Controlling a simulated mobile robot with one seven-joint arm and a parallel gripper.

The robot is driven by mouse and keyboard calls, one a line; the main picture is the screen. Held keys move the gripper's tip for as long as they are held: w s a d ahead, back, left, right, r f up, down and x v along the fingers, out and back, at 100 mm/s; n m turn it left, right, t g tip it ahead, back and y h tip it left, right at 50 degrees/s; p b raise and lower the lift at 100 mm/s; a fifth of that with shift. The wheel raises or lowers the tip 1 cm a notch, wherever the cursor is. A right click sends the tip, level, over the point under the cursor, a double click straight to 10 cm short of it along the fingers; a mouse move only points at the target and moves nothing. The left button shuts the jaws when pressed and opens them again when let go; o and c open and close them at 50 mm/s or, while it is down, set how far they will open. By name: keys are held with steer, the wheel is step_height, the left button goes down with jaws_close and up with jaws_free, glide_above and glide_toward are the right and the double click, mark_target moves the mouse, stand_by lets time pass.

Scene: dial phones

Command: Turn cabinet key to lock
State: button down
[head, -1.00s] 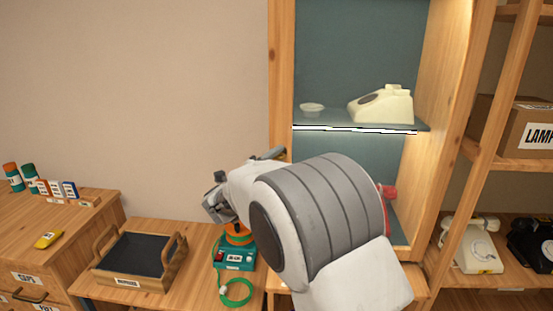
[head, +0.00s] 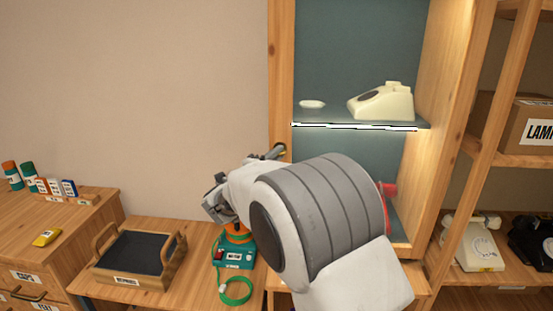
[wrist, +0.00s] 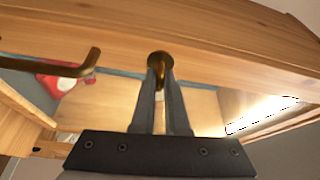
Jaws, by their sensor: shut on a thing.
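My gripper (wrist: 161,78) is shut on the brass key (wrist: 159,57) at the wooden cabinet frame. The key's round end shows between and above the two dark fingertips in the wrist view; the rest is hidden by the fingers. In the head view my gripper (head: 268,153) reaches the left upright of the cabinet (head: 282,80), and my arm hides much of the lower cabinet. A bent brass handle (wrist: 70,67) is on the same wood, left of the key in the wrist view. I cannot tell how far the key is turned.
A cream phone (head: 384,103) and a small pale dish (head: 312,104) stand on the cabinet shelf. A red object (head: 388,192) is partly behind my arm. A green box (head: 233,255) and a dark-lined tray (head: 138,258) stand on the bench at left.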

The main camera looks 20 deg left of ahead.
steer(key=n+b, duration=0.2)
steer(key=n+t+b, duration=0.1)
steer(key=n, duration=0.1)
steer(key=shift+f+t+y+b, duration=0.3)
steer(key=shift+f+y+b, duration=0.05)
steer(key=shift+y+b, duration=0.05)
steer(key=n+y+b, duration=0.1)
steer(key=n+b, duration=0.1)
steer(key=n, duration=0.1)
steer(key=n+t+b, duration=0.1)
steer(key=n, duration=0.2)
steer(key=shift+d+f+y+b, duration=0.1)
steer(key=shift+y+b, duration=0.3)
steer(key=n+y+b, duration=0.1)
steer(key=n, duration=0.2)
steer(key=n+t+y+b, duration=0.1)
steer(key=n+y+b, duration=0.1)
steer(key=n, duration=0.1)
steer(key=shift+d, duration=0.1)
steer(key=shift+d+n+y+b, duration=0.1)
steer(key=shift+n+y+b, duration=1.05)
steer(key=shift+n, duration=1.25)
steer(key=shift+n+y, duration=0.25)
steer(key=shift+n, duration=0.05)
steer(key=c, duration=0.9)
jaws_free()
steer(key=shift+r, duration=0.2)
